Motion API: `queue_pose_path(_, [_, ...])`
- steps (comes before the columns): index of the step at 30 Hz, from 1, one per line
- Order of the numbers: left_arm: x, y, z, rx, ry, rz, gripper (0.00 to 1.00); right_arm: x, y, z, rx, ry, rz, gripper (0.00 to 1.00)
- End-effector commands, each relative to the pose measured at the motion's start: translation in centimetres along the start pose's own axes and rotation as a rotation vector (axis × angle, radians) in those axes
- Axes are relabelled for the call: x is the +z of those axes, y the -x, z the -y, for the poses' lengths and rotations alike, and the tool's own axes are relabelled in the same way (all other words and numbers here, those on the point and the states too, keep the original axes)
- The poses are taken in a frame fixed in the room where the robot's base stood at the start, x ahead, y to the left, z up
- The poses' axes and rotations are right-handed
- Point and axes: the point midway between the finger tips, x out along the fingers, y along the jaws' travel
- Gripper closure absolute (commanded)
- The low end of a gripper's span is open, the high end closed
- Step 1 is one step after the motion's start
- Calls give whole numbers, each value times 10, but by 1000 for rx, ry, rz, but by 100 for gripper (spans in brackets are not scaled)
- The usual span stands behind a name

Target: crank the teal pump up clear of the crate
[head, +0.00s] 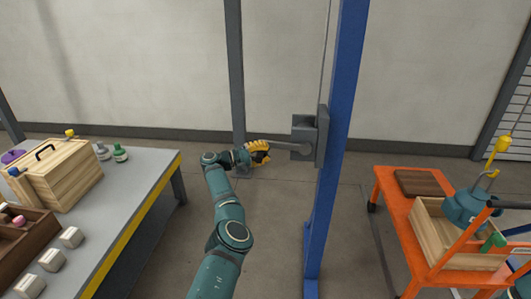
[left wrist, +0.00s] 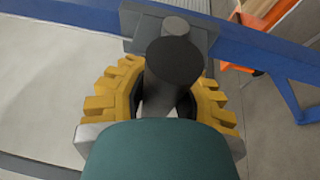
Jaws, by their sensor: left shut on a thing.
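My left gripper (head: 258,152) is shut on the crank handle (left wrist: 172,70), with its yellow fingers on both sides of the dark grip in the left wrist view (left wrist: 160,100). The crank arm (head: 285,147) runs level from the grey winch (head: 308,135) to the left, on the blue post (head: 343,110). The teal pump (head: 464,206) hangs below a yellow hook (head: 499,147) at the right. Its lower part overlaps the wooden crate (head: 428,228); I cannot tell how deep it sits. My right gripper is not in view.
The orange cart (head: 388,190) carries the crate and a dark brown board (head: 417,183). A grey workbench (head: 133,190) on the left holds a wooden box (head: 65,175), bottles and pale blocks. Bare floor lies between bench and post.

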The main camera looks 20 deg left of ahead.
Motion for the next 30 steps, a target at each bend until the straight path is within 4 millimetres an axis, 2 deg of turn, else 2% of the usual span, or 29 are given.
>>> queue_pose_path(1, [-5,8,-7,8,-10,-21,100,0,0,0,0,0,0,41])
queue_pose_path(13, [-5,8,-6,6,-10,-21,100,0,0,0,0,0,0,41])
queue_pose_path(14, [-5,8,-6,6,-10,-21,81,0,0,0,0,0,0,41])
queue_pose_path(15, [-5,8,-6,6,-10,-20,67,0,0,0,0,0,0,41])
queue_pose_path(17, [-4,7,-5,5,-9,-18,46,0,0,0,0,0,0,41])
queue_pose_path(18, [-4,6,-4,4,-8,-16,41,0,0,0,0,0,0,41])
queue_pose_path(26, [-2,3,-2,1,-4,-8,41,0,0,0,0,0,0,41])
queue_pose_path(30, [-2,10,-2,0,-4,-9,41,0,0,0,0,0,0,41])
